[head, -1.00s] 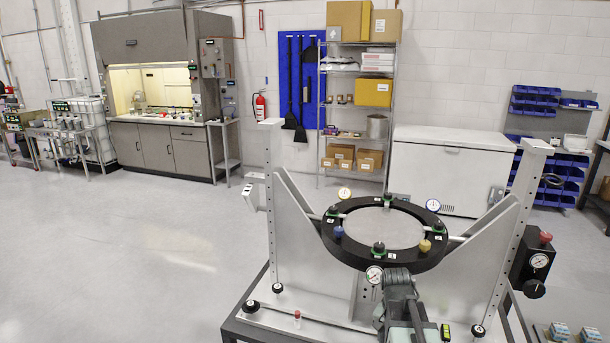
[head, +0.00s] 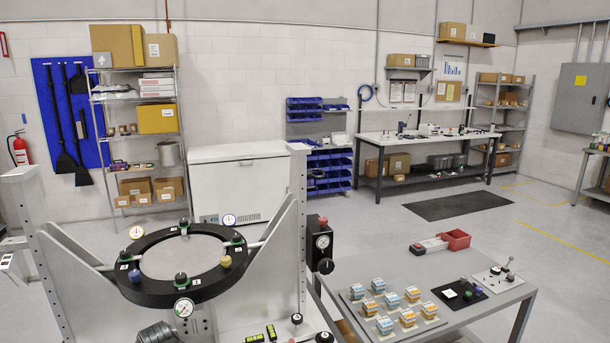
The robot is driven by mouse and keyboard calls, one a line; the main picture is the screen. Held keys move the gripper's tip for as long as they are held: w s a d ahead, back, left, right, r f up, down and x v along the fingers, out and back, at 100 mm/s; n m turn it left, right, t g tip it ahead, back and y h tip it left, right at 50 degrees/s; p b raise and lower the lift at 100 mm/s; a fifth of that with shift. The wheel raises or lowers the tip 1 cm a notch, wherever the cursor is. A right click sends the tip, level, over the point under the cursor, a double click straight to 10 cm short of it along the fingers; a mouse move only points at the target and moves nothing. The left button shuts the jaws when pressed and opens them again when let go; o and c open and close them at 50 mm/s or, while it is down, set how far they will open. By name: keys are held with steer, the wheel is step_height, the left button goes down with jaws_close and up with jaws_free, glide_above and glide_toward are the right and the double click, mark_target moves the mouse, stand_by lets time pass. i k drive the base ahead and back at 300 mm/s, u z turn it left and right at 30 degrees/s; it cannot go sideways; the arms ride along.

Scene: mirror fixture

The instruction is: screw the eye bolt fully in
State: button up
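The mirror fixture stands at the lower left of the head view, with a black ring (head: 136,290) held between two pale upright plates. The ring carries several dark knobs with green bases, a blue knob (head: 134,277) and a yellow knob (head: 226,261). White dial gauges (head: 183,307) sit around it. I cannot make out an eye bolt in this view. A grey ribbed part, probably of my arm, shows at the bottom edge in front of the ring. My gripper's fingers are not visible.
A grey table (head: 362,268) stands right of the fixture. Open floor lies beyond, with a dark mat (head: 457,204).

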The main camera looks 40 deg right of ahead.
mark_target(310, 173)
steer(key=u, duration=1.95)
steer(key=k, duration=2.8)
steer(key=z, duration=1.9)
steer(key=i, duration=1)
steer(key=u, duration=0.5)
